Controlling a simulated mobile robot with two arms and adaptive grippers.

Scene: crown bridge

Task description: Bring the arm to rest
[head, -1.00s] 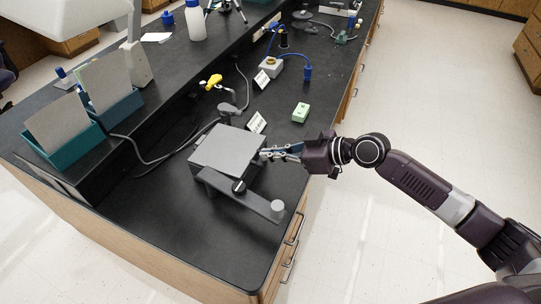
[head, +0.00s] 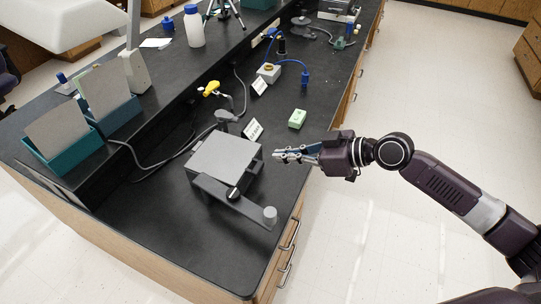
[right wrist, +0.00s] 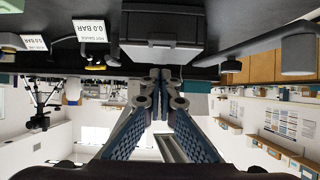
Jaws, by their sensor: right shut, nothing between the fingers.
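My right gripper (head: 279,156) is shut and empty. It hangs over the right edge area of the black bench (head: 262,240), just right of a grey flat-topped device (head: 226,157) and apart from it in the head view. My right arm reaches in from the lower right over the floor. In the right wrist view the closed fingertips (right wrist: 161,76) meet in the middle, and the picture looks upside down, with the dark bench and the grey device (right wrist: 160,52) at the top. My left gripper is not in view.
A grey bar with a black knob and a short cylinder (head: 270,215) sits before the device. A green block (head: 297,118), a label card (head: 253,129) and a blue-cabled box (head: 269,72) lie behind. The floor (head: 370,230) right of the bench is clear.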

